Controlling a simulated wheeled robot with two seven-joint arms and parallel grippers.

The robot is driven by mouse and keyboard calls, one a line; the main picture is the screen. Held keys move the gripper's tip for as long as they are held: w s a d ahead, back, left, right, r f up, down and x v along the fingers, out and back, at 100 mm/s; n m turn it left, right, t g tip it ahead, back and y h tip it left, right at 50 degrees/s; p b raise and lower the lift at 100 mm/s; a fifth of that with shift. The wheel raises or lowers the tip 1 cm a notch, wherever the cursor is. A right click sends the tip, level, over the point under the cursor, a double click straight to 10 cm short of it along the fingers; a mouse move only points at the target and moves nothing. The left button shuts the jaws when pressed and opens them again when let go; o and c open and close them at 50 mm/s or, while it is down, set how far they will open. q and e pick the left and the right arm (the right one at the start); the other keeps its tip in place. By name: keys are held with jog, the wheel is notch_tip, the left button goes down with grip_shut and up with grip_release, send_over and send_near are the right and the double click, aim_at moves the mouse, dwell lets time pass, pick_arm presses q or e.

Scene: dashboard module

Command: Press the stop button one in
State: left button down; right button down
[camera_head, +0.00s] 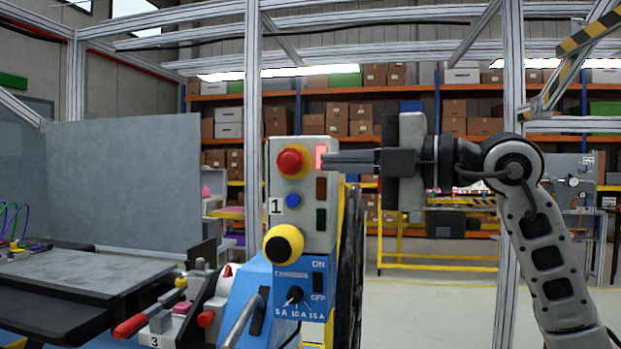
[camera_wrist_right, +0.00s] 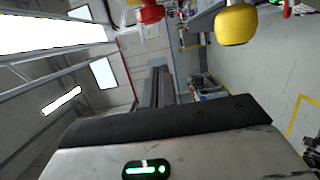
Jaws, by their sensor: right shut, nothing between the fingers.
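The stop button (camera_head: 290,161), a red mushroom head on a yellow ring, sits at the top of the grey panel marked 1 (camera_head: 311,220). In the right wrist view its red head (camera_wrist_right: 150,12) shows at the top edge, partly cut off. My right gripper (camera_head: 328,160) comes in from the right with its fingers shut and empty. Its tips overlap the lit red lamp (camera_head: 321,150) just right of the stop button, apart from the red head in the picture. Whether the tips touch the panel I cannot tell. My left gripper is out of view.
A blue box (camera_head: 261,277) with a dial stands under the panel. Panel 3 (camera_head: 160,322) with levers is at lower left. Free floor (camera_head: 430,305) lies to the right.

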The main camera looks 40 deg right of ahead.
jog(key=shift+b+v, duration=0.35)
jog(key=shift+v, duration=1.2)
jog(key=shift+a, duration=0.15)
jog(key=w+a+f+n+g+y, duration=0.1)
jog(key=w+a+f+g+y, duration=0.15)
jog(key=a+f+y, duration=0.35)
jog(key=w+a+f+g+y, duration=0.1)
jog(key=w+a+f+y, duration=0.25)
jog(key=f, duration=0.45)
notch_tip(320, 180, down, 23)
jog(key=w+a+m+t+h, duration=0.1)
jog(key=m+t+h, duration=0.9)
jog(key=m, duration=0.8)
jog(key=s+a+f+m+g+h, duration=0.1)
jog(key=s+a+f+g, duration=0.2)
jog(key=f, duration=0.4)
jog(key=s+a+f+m+g+h, duration=0.1)
jog(key=s+a+f+g+h, duration=0.1)
jog(key=s+f+g, duration=0.3)
jog(key=s+a+f+m+g+h, duration=0.1)
jog(key=s+a+f+g, duration=0.3)
jog(key=f, duration=0.6)
jog(key=shift+s+a+f+m+p, duration=0.4)
jog(key=shift+s+m, duration=0.2)
jog(key=shift+s, duration=0.55)
